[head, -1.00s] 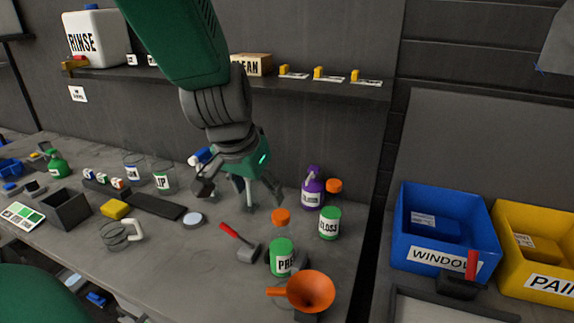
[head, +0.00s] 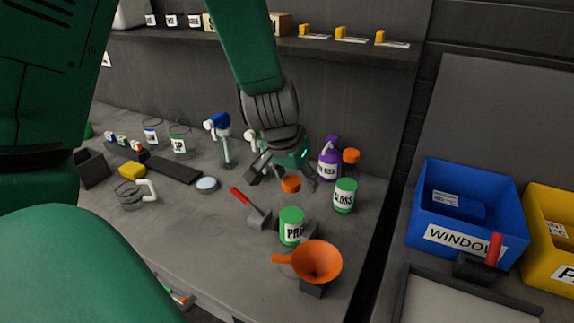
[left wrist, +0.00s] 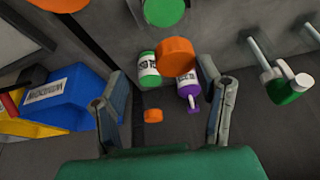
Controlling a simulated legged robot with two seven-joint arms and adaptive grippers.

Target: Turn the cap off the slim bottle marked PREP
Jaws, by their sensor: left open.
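The PREP bottle has a green body with a white label (head: 292,232), partly readable, and stands upright at the front right of the bench in the head view. Its orange cap (head: 290,184) sits well above the body; I cannot make out the neck between. My left gripper (head: 283,180) is open above the bottle, with one finger on either side of the cap. In the left wrist view the cap (left wrist: 175,57) lies between the spread fingers, closer to the right ones, and I see no clear contact. The green body (left wrist: 163,10) is at the top edge. My right gripper is out of view.
An orange funnel (head: 317,261) stands just in front of the bottle. A green GLOSS bottle (head: 345,196) and a purple spray bottle (head: 329,164) stand close behind, right. A red-handled scraper (head: 258,218) lies to the left. A blue WINDOW bin (head: 420,202) is beyond the bench's right edge.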

